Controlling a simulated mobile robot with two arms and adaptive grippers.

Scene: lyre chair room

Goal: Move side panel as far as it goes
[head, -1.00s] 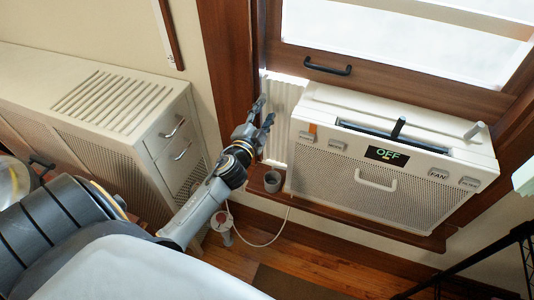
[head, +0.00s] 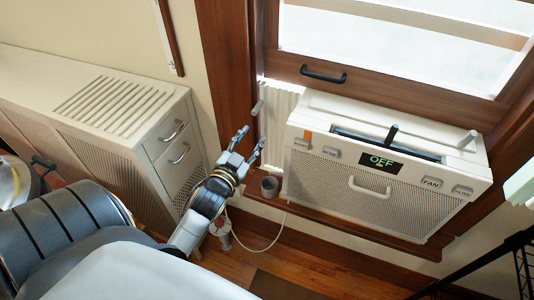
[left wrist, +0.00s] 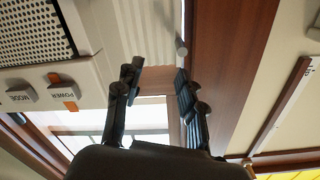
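The side panel (head: 279,112) is a white pleated panel in the window opening, left of the white air conditioner (head: 385,205). A small pale peg (head: 258,106) stands at its left edge, close to the wooden window frame. The panel also shows at the top of the left wrist view (left wrist: 150,35), with the peg (left wrist: 182,52) just beyond my fingers. My left gripper (head: 250,145) is open and empty, below and in front of the peg and apart from it. In the left wrist view its fingers (left wrist: 158,74) are spread. My right gripper is not in view.
A cream cabinet (head: 150,150) with metal handles is at the left. A wooden sash with a black handle (head: 323,75) is above the air conditioner. A cord hangs below the sill.

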